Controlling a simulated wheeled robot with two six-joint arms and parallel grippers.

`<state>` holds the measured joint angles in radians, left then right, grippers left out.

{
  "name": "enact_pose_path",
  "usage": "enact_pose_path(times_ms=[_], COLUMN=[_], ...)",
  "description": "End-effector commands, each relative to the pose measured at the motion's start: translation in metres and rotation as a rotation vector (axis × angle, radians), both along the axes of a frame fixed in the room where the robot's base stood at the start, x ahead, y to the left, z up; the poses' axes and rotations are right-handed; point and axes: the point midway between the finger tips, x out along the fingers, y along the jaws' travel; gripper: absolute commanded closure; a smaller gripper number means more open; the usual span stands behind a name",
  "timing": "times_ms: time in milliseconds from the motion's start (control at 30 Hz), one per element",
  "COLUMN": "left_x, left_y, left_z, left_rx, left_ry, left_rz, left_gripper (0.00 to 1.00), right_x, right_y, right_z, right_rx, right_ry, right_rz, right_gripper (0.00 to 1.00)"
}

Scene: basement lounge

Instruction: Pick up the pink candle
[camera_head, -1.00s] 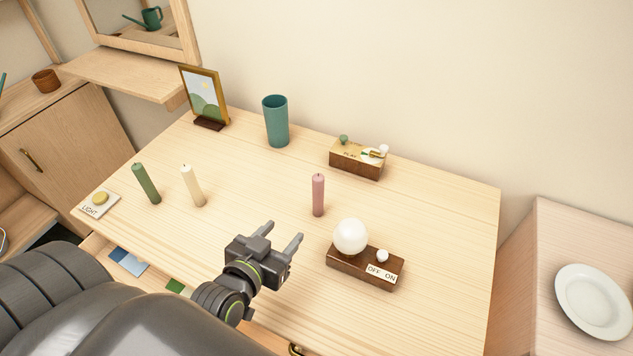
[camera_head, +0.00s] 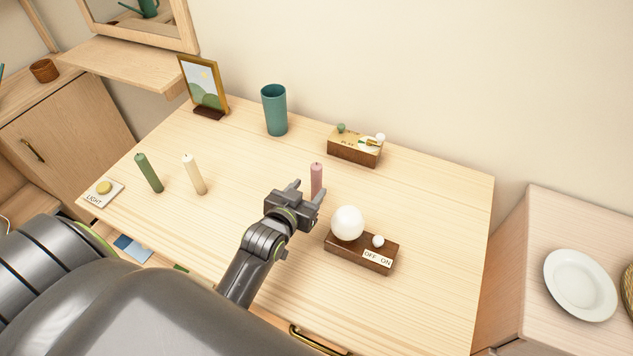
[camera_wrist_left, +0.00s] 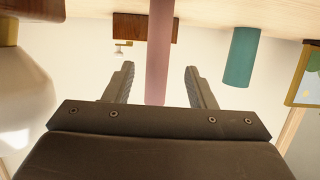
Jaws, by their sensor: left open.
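The pink candle (camera_head: 316,176) stands upright on the wooden table, its lower part hidden behind my left gripper in the head view. My left gripper (camera_head: 308,188) is open and low over the table, right in front of the candle. My right gripper is not in view.
A lamp with a white globe (camera_head: 347,223) on a dark base stands close to the right of the gripper. A cream candle (camera_head: 195,175) and green candle (camera_head: 149,173) stand left. A teal cup (camera_head: 274,110) and music box (camera_head: 354,149) stand behind.

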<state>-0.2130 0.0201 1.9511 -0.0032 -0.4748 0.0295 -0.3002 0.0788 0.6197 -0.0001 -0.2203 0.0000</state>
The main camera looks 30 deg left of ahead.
Motion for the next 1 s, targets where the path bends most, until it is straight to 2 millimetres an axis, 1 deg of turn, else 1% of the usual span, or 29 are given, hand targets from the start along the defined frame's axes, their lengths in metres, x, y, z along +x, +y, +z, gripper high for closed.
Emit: enact_pose_path(times_ms=[100, 200, 333, 467, 700, 1000], left_x=[0.014, 0.028, 0.041, 0.047, 0.048, 0.048], left_y=[-0.001, -0.002, -0.001, 0.000, 0.000, 0.000], left_z=[0.002, 0.001, -0.006, -0.008, -0.009, -0.009], left_rx=[0.000, 0.001, 0.002, 0.001, 0.000, 0.000], left_ry=[-0.002, -0.001, -0.001, 0.000, -0.001, -0.001], left_rz=[-0.001, -0.001, -0.002, -0.001, 0.000, -0.001], left_gripper=[0.49, 0.49, 0.49, 0.49, 0.49, 0.89], right_x=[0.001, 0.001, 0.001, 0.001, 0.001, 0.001], right_y=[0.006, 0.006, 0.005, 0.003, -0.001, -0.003], right_z=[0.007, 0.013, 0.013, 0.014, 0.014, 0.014], right_rx=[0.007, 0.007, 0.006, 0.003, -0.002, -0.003], right_ry=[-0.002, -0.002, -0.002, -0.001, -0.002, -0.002], right_rz=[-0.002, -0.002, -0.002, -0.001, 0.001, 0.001], right_gripper=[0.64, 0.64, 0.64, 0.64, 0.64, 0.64])
